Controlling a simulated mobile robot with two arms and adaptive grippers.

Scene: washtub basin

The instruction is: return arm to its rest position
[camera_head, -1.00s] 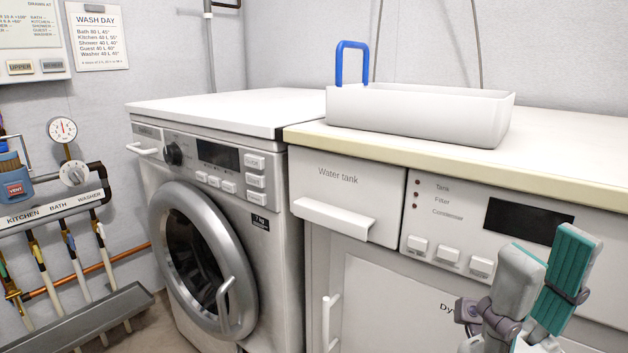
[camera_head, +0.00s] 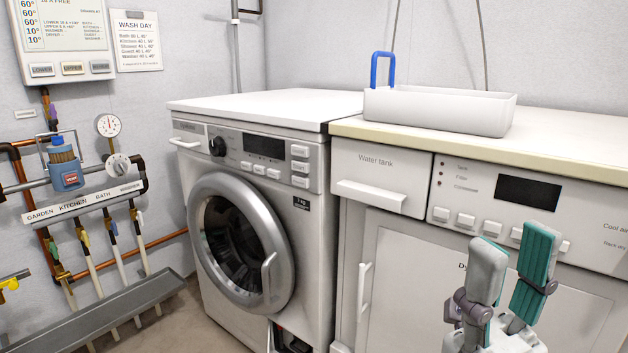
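My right gripper (camera_head: 506,268) shows at the lower right, in front of the dryer (camera_head: 407,283). Its two fingers, grey with teal pads, point up and stand apart with nothing between them. The gripper appears clear of the dryer front. My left gripper is out of view.
A washing machine (camera_head: 330,180) with its round door shut stands left of the dryer. A white basin (camera_head: 435,110) with a blue handle sits on the dryer's countertop (camera_head: 560,149). Pipes with labelled valves (camera_head: 84,205) and a grey trough (camera_head: 118,312) line the left wall.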

